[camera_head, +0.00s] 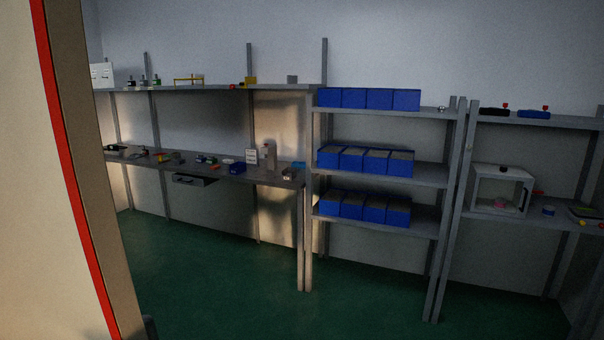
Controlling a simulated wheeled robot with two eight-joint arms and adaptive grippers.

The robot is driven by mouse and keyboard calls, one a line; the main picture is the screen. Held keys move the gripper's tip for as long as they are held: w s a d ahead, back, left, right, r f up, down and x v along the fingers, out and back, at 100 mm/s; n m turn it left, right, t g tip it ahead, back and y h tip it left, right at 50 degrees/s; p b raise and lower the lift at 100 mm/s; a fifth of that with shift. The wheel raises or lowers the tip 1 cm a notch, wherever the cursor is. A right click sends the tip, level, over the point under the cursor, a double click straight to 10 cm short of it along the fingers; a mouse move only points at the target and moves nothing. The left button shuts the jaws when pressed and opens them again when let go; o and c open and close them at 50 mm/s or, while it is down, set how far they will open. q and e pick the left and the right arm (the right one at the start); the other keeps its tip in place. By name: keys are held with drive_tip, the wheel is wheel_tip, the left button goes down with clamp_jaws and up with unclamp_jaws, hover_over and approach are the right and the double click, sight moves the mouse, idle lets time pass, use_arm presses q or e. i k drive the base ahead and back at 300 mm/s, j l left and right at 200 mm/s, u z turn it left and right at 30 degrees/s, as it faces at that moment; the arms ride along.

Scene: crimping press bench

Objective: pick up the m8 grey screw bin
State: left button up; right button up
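No bin that I can name as the m8 grey screw bin is plain in the head view. Several blue bins (366,97) stand in a row on the top board of the middle rack. More blue bins (365,160) stand on its middle board, and another row of blue bins (363,207) on the low board. The bins on the two lower boards show greyish contents or tops, too small to tell. Neither of my grippers shows.
A large pale panel (55,180) with a red stripe fills the near left. The cluttered workbench (262,179) stands along the back wall, left of the rack (430,176). A right-hand shelf (540,119) holds a white box-like device (502,190) lower down. The green floor (240,290) before them is clear.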

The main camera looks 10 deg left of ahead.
sight(289, 174)
drive_tip(key=i+l, duration=0.1)
drive_tip(key=i, duration=0.95)
drive_tip(key=i+j+u, duration=0.2)
drive_tip(key=i, duration=0.3)
drive_tip(key=i+u, duration=0.15)
drive_tip(key=i, duration=0.4)
drive_tip(key=i+j+u, duration=0.15)
drive_tip(key=j, duration=0.3)
drive_tip(key=i+j+u, duration=0.1)
drive_tip(key=i+j, duration=0.25)
drive_tip(key=i+z, duration=0.2)
drive_tip(key=i, duration=0.85)
drive_tip(key=i+j+z, duration=0.2)
drive_tip(key=i, duration=0.9)
